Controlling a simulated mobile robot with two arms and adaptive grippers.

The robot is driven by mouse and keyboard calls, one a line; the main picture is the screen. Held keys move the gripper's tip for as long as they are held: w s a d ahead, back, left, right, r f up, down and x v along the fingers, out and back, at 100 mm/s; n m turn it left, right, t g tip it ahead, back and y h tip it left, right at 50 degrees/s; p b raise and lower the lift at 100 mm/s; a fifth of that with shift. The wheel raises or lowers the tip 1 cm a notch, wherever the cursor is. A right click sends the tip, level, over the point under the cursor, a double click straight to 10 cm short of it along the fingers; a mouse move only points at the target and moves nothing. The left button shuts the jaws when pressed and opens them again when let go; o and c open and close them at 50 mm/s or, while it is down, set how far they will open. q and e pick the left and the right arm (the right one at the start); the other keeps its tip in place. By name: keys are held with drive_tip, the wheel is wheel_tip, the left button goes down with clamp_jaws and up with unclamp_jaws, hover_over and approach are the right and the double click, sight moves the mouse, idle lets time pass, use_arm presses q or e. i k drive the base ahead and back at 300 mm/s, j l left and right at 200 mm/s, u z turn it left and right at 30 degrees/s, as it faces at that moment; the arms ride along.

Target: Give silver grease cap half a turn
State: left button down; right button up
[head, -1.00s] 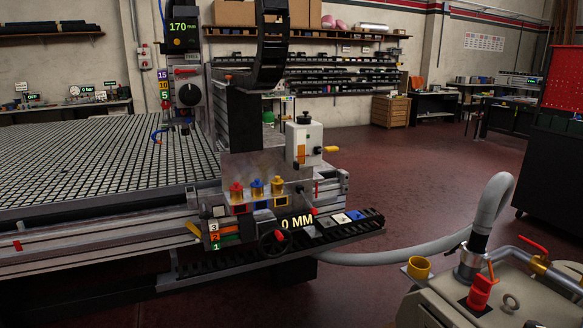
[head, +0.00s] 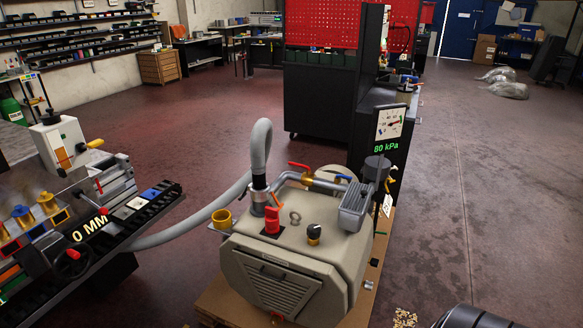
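No silver grease cap can be made out for certain. A row of small capped cups stands on the machine carriage at the left edge. A further one at the picture's edge is cut off. Neither of my grippers is in view.
A beige vacuum pump (head: 290,260) on a wooden base stands in front, with a red-handled valve (head: 299,165) and a grey hose (head: 262,150). A gauge (head: 391,123) reads 80 kPa. A black handwheel (head: 72,262) is on the carriage. Red floor (head: 220,110) is open behind.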

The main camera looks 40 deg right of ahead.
sight(368, 285)
drive_tip(key=z, duration=1.55)
